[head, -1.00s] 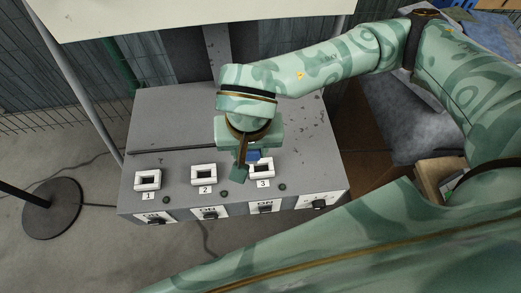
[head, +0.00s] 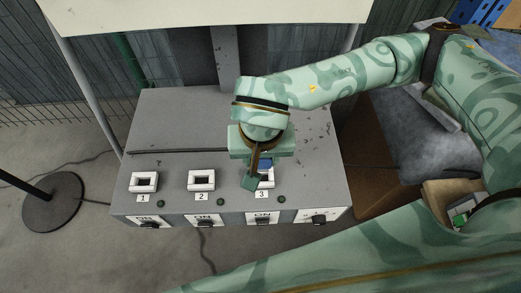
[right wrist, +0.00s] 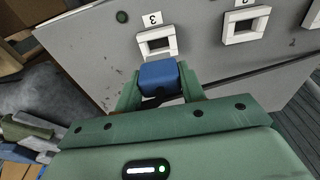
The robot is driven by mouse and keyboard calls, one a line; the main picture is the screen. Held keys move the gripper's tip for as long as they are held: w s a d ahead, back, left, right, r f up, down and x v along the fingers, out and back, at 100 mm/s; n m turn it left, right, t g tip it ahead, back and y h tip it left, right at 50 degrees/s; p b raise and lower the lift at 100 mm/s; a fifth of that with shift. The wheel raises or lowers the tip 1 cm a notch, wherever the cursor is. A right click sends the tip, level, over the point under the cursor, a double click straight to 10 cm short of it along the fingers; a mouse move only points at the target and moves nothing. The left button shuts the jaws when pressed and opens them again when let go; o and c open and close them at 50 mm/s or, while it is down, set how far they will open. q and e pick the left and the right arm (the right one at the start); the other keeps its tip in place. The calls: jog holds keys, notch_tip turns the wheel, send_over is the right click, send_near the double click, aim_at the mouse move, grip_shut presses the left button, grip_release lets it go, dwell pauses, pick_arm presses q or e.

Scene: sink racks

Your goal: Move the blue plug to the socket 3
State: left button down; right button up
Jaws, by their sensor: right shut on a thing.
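My right gripper (head: 258,172) is shut on the blue plug (right wrist: 160,76), which sits between its two green fingers in the right wrist view. The plug also shows as a small blue patch behind the fingers in the head view (head: 266,162). Socket 3 (right wrist: 157,42) is a white square frame with an opening, just beyond the plug in the wrist view. In the head view, the gripper partly covers socket 3 (head: 270,181). The plug is outside the opening; whether it touches the frame I cannot tell. My left gripper is not in view.
Socket 2 (head: 201,180) and socket 1 (head: 143,182) are white frames to the left on the grey box (head: 180,115). Small dark knobs and switches marked ON line the box's front. A black round stand base (head: 53,202) is on the floor at left.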

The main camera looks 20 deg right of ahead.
aim_at(261, 170)
jog(key=shift+f+b, duration=0.75)
jog(key=shift+f, duration=0.7)
jog(key=shift+f+b, duration=0.8)
jog(key=shift+f, duration=0.5)
dwell(0.4)
jog(key=o, duration=1.1)
jog(key=shift+c, duration=0.2)
notch_tip(261, 170, up, 16)
jog(key=s+p, duration=0.2)
jog(key=p, duration=0.1)
jog(key=shift+a, duration=0.25)
